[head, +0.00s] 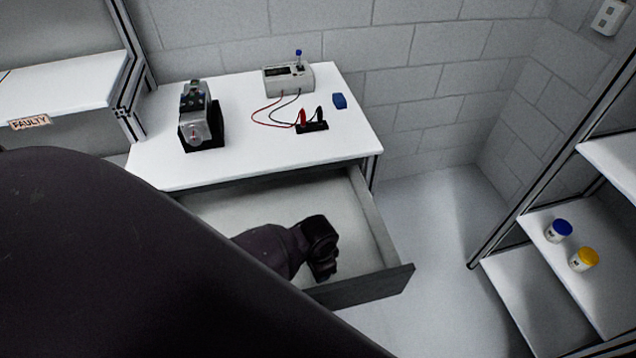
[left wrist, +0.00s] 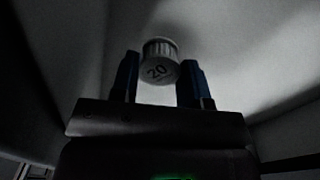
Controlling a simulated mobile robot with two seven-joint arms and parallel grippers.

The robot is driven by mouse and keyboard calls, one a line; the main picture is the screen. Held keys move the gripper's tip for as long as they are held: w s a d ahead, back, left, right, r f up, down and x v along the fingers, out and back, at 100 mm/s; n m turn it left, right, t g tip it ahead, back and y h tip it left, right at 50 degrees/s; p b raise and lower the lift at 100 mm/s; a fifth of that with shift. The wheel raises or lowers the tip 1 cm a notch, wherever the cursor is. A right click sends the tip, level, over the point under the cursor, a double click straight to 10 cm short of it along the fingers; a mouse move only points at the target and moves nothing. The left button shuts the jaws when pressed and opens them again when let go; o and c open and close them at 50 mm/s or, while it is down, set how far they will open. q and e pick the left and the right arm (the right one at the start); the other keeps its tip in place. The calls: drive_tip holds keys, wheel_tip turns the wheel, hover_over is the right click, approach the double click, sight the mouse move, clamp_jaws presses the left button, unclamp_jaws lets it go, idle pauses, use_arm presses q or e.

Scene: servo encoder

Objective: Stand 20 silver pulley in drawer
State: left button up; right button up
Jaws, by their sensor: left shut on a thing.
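The silver pulley (left wrist: 161,62), a small ribbed cylinder with "20" on its face, is between the two blue fingertips of my left gripper (left wrist: 159,82) in the left wrist view. The gripper is shut on it. In the head view my left gripper (head: 325,262) is over the open drawer (head: 375,225), near its front right part. The pulley is hidden there by the gripper. I cannot tell whether the pulley touches the drawer floor. My right gripper is not in view.
The white table (head: 240,165) above the drawer holds a grey motor device (head: 199,118), a meter box (head: 288,79), a red-and-black lead block (head: 312,127) and a blue piece (head: 340,101). At right, a shelf holds a blue-lidded jar (head: 558,231) and a yellow-lidded jar (head: 583,260).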

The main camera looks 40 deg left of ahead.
use_arm(q)
drive_tip(key=shift+f+b, duration=0.6)
drive_tip(key=shift+f, duration=1.15)
drive_tip(key=o, duration=1)
drive_tip(key=shift+r, duration=0.1)
wheel_tip(320, 180, up, 11)
drive_tip(key=shift+f+p, duration=0.2)
drive_tip(key=shift+p, duration=0.4)
drive_tip(key=shift+a, duration=0.1)
